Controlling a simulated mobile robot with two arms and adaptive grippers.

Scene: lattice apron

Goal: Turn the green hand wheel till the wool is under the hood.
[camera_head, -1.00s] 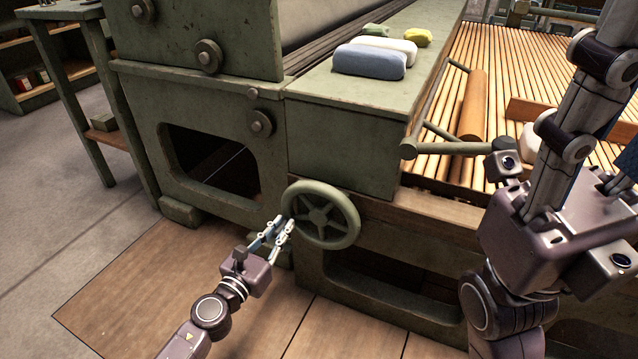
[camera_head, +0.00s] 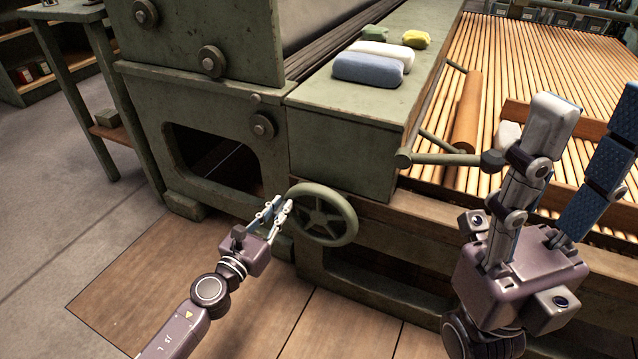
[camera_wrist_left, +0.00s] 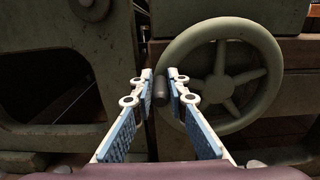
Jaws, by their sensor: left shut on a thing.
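The green hand wheel (camera_head: 352,224) is on the machine's side. My left gripper (camera_head: 278,208) is at its left rim. In the left wrist view its fingers (camera_wrist_left: 160,88) are shut on the wheel's dark handle (camera_wrist_left: 160,92), with the wheel (camera_wrist_left: 268,92) just right. A pale lump (camera_head: 507,134), probably the wool, lies on the slatted lattice (camera_head: 500,62), partly hidden by my right gripper. The green box-like cover (camera_head: 345,140) at the lattice's left side looks like the hood. My right gripper (camera_head: 568,118) is open and empty, close to the camera.
A lever (camera_head: 445,159) sticks out above the wheel. A green table (camera_head: 65,13) stands at left.

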